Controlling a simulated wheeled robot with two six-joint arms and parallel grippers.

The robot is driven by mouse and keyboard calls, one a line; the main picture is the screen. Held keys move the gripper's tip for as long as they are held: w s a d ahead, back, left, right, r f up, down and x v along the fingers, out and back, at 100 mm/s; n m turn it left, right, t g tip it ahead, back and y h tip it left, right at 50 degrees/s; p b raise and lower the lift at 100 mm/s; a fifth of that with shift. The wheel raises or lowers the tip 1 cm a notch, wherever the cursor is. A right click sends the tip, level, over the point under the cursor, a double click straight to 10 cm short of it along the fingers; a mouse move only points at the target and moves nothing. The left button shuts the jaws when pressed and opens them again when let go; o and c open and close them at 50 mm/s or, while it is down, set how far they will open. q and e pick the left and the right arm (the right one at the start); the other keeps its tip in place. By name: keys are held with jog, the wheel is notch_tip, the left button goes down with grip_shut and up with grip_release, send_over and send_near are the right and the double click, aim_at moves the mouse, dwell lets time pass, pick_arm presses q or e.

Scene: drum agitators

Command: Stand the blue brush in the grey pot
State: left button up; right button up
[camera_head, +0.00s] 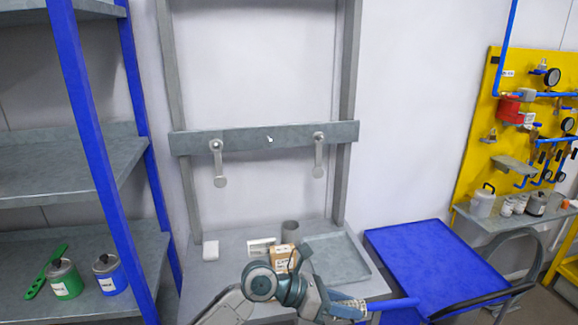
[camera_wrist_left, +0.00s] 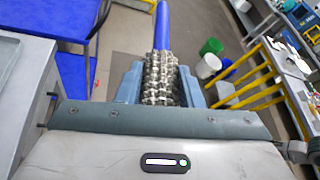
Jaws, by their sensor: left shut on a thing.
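The blue brush shows in the head view with its blue handle (camera_head: 393,303) pointing right, roughly level. My left gripper (camera_head: 348,307) is shut on its pale bristle end, beyond the front right of the grey table. In the left wrist view the bristles (camera_wrist_left: 160,80) sit between the blue fingers, and the blue handle points away from the gripper. The grey pot (camera_head: 290,231) stands upright on the table at the back, left of the gripper and apart from it. Its base is partly hidden by a cardboard box. My right gripper is not in view.
The cardboard box (camera_head: 283,257) stands in front of the pot. A small white-fronted holder (camera_head: 261,245) and a white block (camera_head: 211,250) are to its left. A grey tray (camera_head: 340,258) lies to the right. A blue cart (camera_head: 430,262) stands right of the table.

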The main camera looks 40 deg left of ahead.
pick_arm(q)
jog(key=w+a+r+n+g+y, duration=0.1)
jog(key=w+a+r+n+y, duration=0.2)
jog(key=w+a, duration=0.65)
jog(key=w+a+r+n+y, duration=0.2)
jog(key=w+a+r, duration=0.3)
jog(key=w, duration=0.8)
jog(key=w+a+r+n+g+y, duration=0.1)
jog(key=w+a+r+n+y, duration=0.15)
jog(key=w+a, duration=0.75)
jog(key=s+f+m+g, duration=0.3)
jog(key=f+m+g, duration=0.2)
jog(key=m, duration=0.4)
jog(key=shift+s+d+f+h, duration=0.2)
jog(key=shift+s+f+h, duration=0.05)
jog(key=shift+h, duration=0.2)
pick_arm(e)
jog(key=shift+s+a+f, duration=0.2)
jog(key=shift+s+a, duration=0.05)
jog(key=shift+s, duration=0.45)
pick_arm(q)
jog(key=shift+s+f+m, duration=0.15)
jog(key=shift+s+m, duration=0.05)
jog(key=shift+m, duration=0.35)
